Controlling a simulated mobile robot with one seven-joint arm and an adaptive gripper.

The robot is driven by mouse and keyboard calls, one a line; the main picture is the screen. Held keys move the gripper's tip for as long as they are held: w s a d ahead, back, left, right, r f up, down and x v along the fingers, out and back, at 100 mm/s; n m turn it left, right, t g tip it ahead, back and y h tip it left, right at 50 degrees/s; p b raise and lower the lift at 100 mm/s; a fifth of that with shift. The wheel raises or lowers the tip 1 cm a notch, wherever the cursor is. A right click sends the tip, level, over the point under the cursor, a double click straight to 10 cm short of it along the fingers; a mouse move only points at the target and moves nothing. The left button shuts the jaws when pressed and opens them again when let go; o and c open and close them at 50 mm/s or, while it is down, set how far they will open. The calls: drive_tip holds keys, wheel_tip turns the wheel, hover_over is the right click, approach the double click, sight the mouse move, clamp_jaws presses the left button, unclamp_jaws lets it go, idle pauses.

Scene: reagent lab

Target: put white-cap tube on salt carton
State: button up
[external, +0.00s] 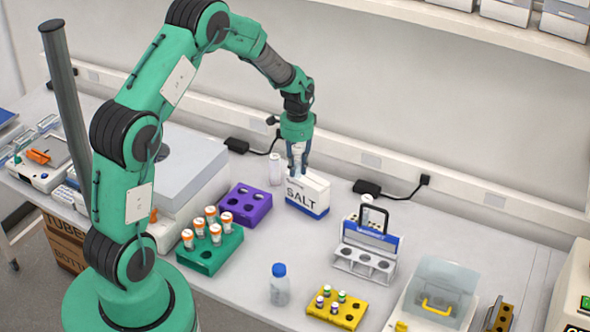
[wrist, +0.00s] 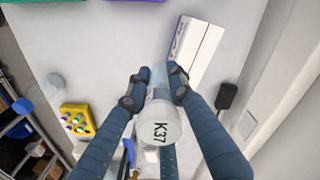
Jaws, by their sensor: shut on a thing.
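The white-cap tube (wrist: 160,128) is held between the fingers of my gripper (wrist: 160,84), its cap marked K37 and facing the wrist camera. The salt carton (external: 307,194) stands upright on the bench, white with a blue base band and the word SALT. In the external view my gripper (external: 298,167) points down over the left part of the carton's top. In the wrist view the carton (wrist: 196,52) lies just beyond the fingertips, slightly right. The tube's lower end is partly hidden by the fingers, and I cannot tell whether it touches the carton.
A clear bottle (external: 275,169) stands left of the carton. A purple rack (external: 247,203) and a green rack (external: 210,256) with orange-capped tubes are farther left. A white carrier (external: 365,262) stands right, a yellow rack (external: 337,306) and blue-capped bottle (external: 279,286) in front.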

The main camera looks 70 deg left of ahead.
drive_tip(key=w+a, duration=0.2)
drive_tip(key=w, duration=0.1)
drive_tip(key=w+a, duration=0.1)
drive_tip(key=shift+w+a+f+p, duration=0.25)
drive_tip(key=shift+w+a+p, duration=0.1)
drive_tip(key=shift+a+p, duration=0.05)
drive_tip(key=shift+f, duration=0.1)
drive_tip(key=shift+f+p, duration=0.35)
drive_tip(key=shift+f, duration=1.35)
drive_tip(key=shift+f, duration=0.2)
drive_tip(key=o, duration=0.7)
drive_tip(key=shift+o, duration=0.2)
drive_tip(key=shift+r, duration=0.1)
wheel_tip(320, 180, up, 12)
drive_tip(key=b, duration=0.1)
drive_tip(key=shift+r+b, duration=0.15)
drive_tip(key=shift+b, duration=0.15)
